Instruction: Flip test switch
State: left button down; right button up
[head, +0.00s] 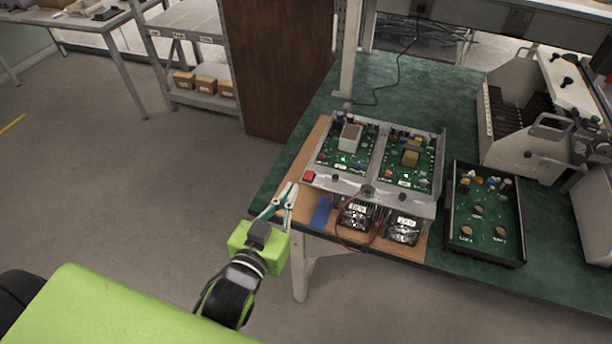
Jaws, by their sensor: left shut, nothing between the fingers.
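A metal test fixture (373,190) with two green circuit boards stands on a tan board on the green workbench. The left circuit board (335,158) shows a lit green light, and the right circuit board (412,174) shows a small light too. A red square switch (309,176) sits at the fixture's front left corner. My left gripper (291,187) is shut and empty. Its fingertips are just left of the red switch; I cannot tell whether they touch the fixture. Two fans (357,215) with white labels sit at the fixture's front. My right gripper is out of view.
A black tray (518,256) holding a green board and parts stands to the right of the fixture. A beige machine (525,130) stands behind it. A dark cable crosses the bench at the back. A shelf (200,99) with small boxes stands beyond open floor at the left.

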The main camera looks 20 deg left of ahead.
pick_arm(q)
jog(key=shift+w, duration=0.1)
jog(key=p, duration=0.2)
send_over(309, 175)
jog(key=s, duration=0.2)
jog(key=f, duration=0.1)
jog(key=shift+f, duration=2.2)
